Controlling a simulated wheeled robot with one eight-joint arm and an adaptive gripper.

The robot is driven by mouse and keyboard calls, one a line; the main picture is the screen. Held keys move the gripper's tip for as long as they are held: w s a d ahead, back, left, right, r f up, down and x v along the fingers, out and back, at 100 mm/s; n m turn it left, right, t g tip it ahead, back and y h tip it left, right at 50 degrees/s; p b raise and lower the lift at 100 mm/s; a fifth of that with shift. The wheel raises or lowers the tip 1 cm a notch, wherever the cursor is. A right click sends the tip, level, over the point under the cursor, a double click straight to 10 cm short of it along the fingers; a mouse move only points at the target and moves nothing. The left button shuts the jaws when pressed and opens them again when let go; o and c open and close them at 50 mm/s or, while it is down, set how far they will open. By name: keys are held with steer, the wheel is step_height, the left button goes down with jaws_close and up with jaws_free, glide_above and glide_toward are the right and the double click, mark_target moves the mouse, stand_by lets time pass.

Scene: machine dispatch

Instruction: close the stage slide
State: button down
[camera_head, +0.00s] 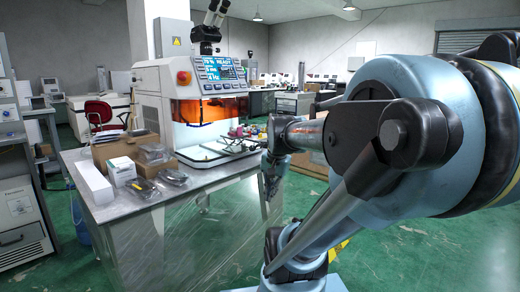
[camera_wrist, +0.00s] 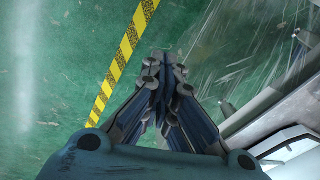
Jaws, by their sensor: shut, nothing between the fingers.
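The white machine (camera_head: 193,100) with an orange window, a screen and a red button stands on the table. Its stage slide (camera_head: 208,154) appears as a pale flat tray sticking out at the machine's front, with small coloured items at its right end. My arm covers part of that side, so how far the slide is out is hard to tell. My gripper (camera_head: 270,187) hangs at the table's right end, below and to the right of the slide, apart from it. In the wrist view my gripper (camera_wrist: 163,62) points at the floor, its fingers together and empty.
The table (camera_head: 185,198) carries open cardboard boxes (camera_head: 120,148), a small white box (camera_head: 122,171) and dark wrapped packs (camera_head: 173,177). Clear plastic film hangs from its front. Yellow-black tape (camera_wrist: 124,50) crosses the open green floor beside the gripper.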

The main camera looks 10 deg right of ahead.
steer(key=w+d+r+m+y, duration=0.1)
steer(key=w+d+r+m, duration=0.1)
steer(key=w+r+m, duration=0.6)
steer(key=w+d+r+m+t, duration=0.1)
steer(key=w+d+r+m, duration=0.15)
steer(key=w+m, duration=0.6)
steer(key=w+d+r+m+y, duration=0.1)
steer(key=w+d+r+m, duration=0.3)
steer(key=w, duration=0.8)
steer(key=w+a+f, duration=0.6)
steer(key=f, duration=0.2)
steer(key=shift+w+f+m, duration=0.2)
steer(key=shift+f+m, duration=0.05)
steer(key=shift+m, duration=0.1)
steer(key=shift+w+d, duration=0.15)
